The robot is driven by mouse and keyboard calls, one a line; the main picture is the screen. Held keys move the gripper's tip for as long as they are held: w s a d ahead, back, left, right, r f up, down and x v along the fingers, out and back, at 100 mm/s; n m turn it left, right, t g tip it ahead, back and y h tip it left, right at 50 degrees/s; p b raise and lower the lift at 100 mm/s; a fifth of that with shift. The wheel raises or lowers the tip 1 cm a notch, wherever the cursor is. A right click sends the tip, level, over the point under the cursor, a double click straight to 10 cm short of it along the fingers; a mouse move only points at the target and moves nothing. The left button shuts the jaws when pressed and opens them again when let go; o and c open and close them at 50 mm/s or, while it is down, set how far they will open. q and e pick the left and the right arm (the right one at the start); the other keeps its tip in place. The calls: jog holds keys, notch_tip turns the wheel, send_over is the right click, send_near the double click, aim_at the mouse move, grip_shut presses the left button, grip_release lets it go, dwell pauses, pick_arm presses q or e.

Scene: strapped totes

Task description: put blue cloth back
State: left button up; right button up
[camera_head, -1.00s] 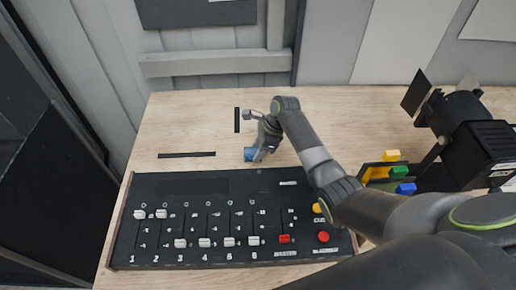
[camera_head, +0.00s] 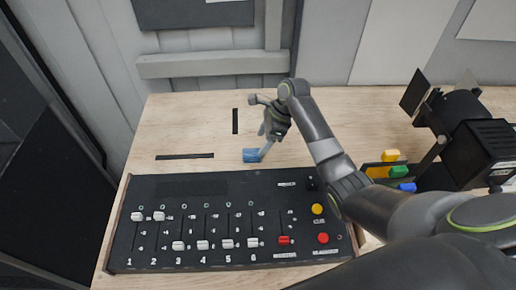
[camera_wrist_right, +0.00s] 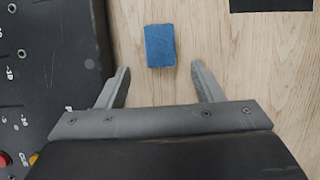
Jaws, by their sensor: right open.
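The blue cloth (camera_head: 251,155) is a small folded block lying on the wooden table, just behind the black slider panel. It also shows in the right wrist view (camera_wrist_right: 160,46), lying flat ahead of the fingers and apart from them. My right gripper (camera_head: 268,143) is above and just to the right of the cloth. Its two fingers (camera_wrist_right: 162,80) are spread with nothing between them. My left gripper is not in view.
The black slider panel (camera_head: 180,218) with white, red and yellow controls fills the table's front. A black lamp (camera_head: 470,130) and a holder with yellow, green and blue blocks (camera_head: 398,171) stand at the right. Black strips (camera_head: 185,156) mark the table at the back left. A grey wall is behind.

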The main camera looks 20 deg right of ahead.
jog(key=v, duration=0.6)
jog(key=shift+b, duration=0.4)
